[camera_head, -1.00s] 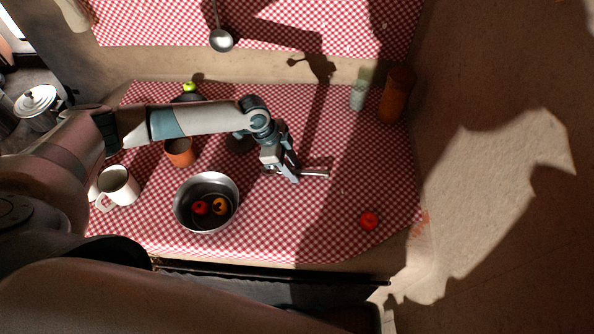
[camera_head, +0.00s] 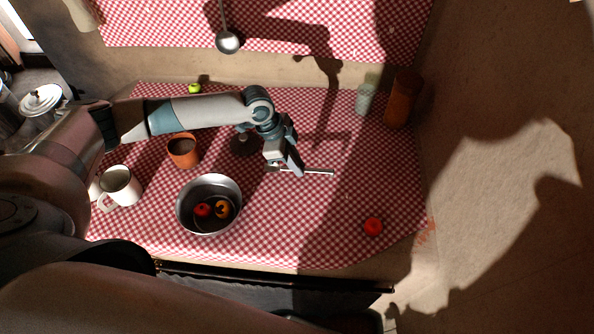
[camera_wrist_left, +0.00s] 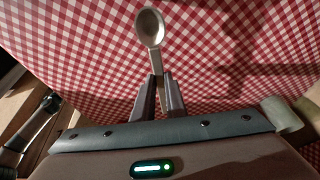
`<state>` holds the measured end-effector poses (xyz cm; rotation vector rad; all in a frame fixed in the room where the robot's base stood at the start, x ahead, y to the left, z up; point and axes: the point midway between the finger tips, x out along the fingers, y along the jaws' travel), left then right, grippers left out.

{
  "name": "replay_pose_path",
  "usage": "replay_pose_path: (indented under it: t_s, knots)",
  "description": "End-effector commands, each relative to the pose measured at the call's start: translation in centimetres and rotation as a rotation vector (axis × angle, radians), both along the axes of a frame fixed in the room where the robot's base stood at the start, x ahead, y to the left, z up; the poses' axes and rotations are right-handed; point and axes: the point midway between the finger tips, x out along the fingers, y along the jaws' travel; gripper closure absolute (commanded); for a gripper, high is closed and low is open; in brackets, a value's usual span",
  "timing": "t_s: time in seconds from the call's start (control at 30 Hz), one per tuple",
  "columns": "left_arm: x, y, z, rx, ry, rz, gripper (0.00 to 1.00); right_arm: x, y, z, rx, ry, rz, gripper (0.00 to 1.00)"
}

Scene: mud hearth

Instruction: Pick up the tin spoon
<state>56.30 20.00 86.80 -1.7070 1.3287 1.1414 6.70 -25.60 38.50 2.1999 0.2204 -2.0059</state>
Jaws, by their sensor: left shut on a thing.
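The tin spoon (camera_head: 318,172) is a thin grey metal spoon; in the head view one end sticks out to the right of my left gripper (camera_head: 297,170). In the left wrist view the spoon's bowl (camera_wrist_left: 150,25) points away from me and its handle runs between the fingertips. My left gripper (camera_wrist_left: 157,82) is shut on the handle. The spoon looks slightly raised off the checked cloth, though the height is hard to judge. The part of the handle between the fingers is hidden. My right gripper is not in view.
On the red checked table (camera_head: 290,225) stand a metal bowl (camera_head: 183,216) holding fruit, an orange cup (camera_head: 182,150) and a white mug (camera_head: 119,187). A ladle (camera_head: 228,42) hangs behind.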

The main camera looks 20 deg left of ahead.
Motion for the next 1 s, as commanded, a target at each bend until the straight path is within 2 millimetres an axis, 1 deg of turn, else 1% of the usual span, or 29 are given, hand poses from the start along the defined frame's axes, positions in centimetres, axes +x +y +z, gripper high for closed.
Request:
replay_pose_path:
  t_s: [0.03,0.07,0.1,0.4,0.6,0.8,1.0]
  knots:
    - [0.1,0.0,0.6,-0.002,-0.005,-0.001,1.0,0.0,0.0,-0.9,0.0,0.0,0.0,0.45]
    - [0.0,-0.3,1.0,-0.002,-0.005,-0.005,1.0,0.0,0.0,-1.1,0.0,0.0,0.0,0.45]
    - [-0.3,-1.3,1.4,-0.004,-0.002,-0.006,1.0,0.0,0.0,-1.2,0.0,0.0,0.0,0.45]
    - [-1.7,-6.9,4.9,-0.003,-0.005,-0.007,1.0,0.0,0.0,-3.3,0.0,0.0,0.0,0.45]
    - [-2.4,-9.7,6.8,-0.002,-0.004,-0.004,1.0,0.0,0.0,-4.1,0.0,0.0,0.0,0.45]
    - [-2.8,-11.1,7.8,-0.001,-0.002,-0.001,1.0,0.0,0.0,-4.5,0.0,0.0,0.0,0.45]
    - [-2.9,-11.3,8.0,0.0,-0.001,0.0,1.0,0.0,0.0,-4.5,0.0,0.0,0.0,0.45]
